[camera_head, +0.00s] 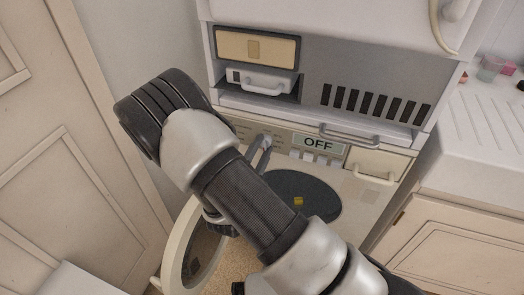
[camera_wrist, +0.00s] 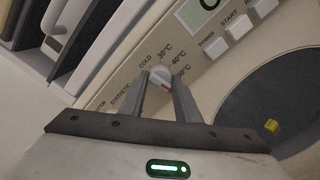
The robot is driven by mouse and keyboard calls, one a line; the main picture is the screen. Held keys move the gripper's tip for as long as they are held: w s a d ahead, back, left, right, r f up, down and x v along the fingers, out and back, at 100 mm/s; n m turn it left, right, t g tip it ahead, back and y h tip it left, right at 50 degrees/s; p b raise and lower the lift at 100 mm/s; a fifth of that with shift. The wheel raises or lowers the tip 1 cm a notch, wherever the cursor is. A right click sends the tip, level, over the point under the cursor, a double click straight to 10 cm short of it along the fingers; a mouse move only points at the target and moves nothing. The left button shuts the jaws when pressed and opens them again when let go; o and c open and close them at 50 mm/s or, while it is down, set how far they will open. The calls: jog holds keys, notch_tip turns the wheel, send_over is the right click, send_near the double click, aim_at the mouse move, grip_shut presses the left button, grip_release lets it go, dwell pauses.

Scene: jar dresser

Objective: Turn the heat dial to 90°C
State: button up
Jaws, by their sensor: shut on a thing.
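The heat dial (camera_wrist: 159,75) is a small grey knob with a red mark, on the washing machine's panel. In the wrist view the labels COLD, 30°C and 40°C run around its upper side, and another partly hidden °C label sits at its right. The red mark shows on the knob's lower right side; which label it points at is unclear. My gripper (camera_wrist: 163,82) is shut on the dial, one finger on each side. In the head view my gripper (camera_head: 262,150) reaches the panel left of the OFF display (camera_head: 318,143); my arm hides part of the panel.
The machine's round door (camera_head: 178,245) stands open at lower left, below my arm. A dark round opening (camera_head: 318,190) with a small yellow thing (camera_head: 298,201) is at the front. POWER and START buttons (camera_wrist: 215,46) lie right of the dial. A counter (camera_head: 485,140) stands at right.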

jog(key=shift+f+m+b, duration=0.1)
jog(key=shift+m+b, duration=0.4)
jog(key=shift+m, duration=0.5)
jog(key=o, duration=1)
jog(key=shift+o, duration=0.2)
jog(key=p+v, duration=0.2)
jog(key=v, duration=1.5)
jog(key=shift+s, duration=0.25)
jog(key=shift+a, duration=0.1)
